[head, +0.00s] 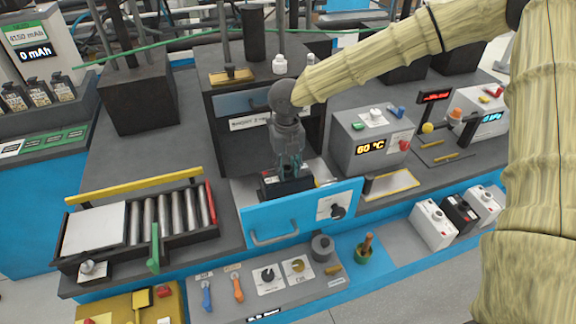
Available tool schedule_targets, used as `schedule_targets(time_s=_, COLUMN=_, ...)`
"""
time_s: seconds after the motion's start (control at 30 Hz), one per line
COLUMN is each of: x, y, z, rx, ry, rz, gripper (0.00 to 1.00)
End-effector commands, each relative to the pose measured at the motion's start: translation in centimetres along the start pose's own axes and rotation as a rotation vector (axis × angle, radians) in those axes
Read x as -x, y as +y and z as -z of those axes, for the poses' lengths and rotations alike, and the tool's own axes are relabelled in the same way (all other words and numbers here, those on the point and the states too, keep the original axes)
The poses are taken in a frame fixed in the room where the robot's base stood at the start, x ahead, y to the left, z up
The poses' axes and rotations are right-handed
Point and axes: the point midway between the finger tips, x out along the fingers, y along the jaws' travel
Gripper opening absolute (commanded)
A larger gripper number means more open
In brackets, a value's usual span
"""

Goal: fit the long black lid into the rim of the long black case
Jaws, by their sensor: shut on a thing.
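My gripper (289,170) points down over an open drawer with a blue front (303,217). It is shut on a small black block-like thing (287,187) with a little red and white near its top. The black thing is inside or just above the drawer, behind its front panel. I cannot tell whether it touches the drawer floor. I cannot make out the long black lid or the rim of the long black case for certain. The fingers and the drawer front hide part of this spot.
A roller tray (62,262) with a white plate stands at the left. A grey heater box (370,140) reading 60 °C is right of the drawer. Several batteries (433,226) stand on the blue ledge at the right.

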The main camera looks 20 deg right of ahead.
Motion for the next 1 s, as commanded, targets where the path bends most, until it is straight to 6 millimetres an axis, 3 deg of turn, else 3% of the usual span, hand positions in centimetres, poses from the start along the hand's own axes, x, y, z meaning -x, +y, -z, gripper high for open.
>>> schedule_targets(time_s=0.63, x=-1.3, y=0.0, z=0.0, rx=0.000, ry=0.001, rz=0.000, gripper=0.03)
schedule_targets(time_s=0.67, x=-1.2, y=0.0, z=0.0, rx=0.000, ry=0.000, rz=0.000, gripper=0.36)
schedule_targets(time_s=0.77, x=-1.2, y=0.0, z=0.0, rx=0.000, ry=0.000, rz=0.000, gripper=0.54)
schedule_targets(time_s=1.0, x=-1.2, y=0.0, z=0.0, rx=0.000, ry=0.000, rz=0.000, gripper=0.56)
